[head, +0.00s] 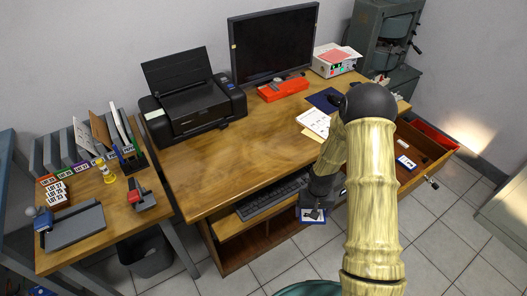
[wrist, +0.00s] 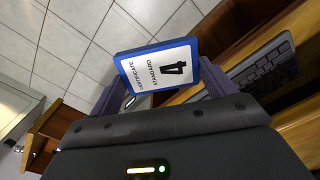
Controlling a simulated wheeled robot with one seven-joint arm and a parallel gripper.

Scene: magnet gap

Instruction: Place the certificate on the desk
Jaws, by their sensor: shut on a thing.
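A blue-edged block with a white face reading "4 STANDARD CERTIFICATE" (wrist: 158,70) is between the fingers of my gripper (wrist: 155,92), which is shut on it. In the head view the certificate (head: 312,216) shows just below my gripper (head: 318,205), in front of the desk's front edge and near the keyboard shelf. My arm hides part of the desk behind it. The wooden desk (head: 215,165) has a wide bare top on its left half.
A printer (head: 190,105), a monitor (head: 272,45), a red box (head: 283,89) and papers (head: 315,122) stand or lie on the desk. A keyboard (head: 270,195) sits on a shelf below the top. An open drawer (head: 425,150) juts out at right with a blue-and-white item (head: 405,162) inside.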

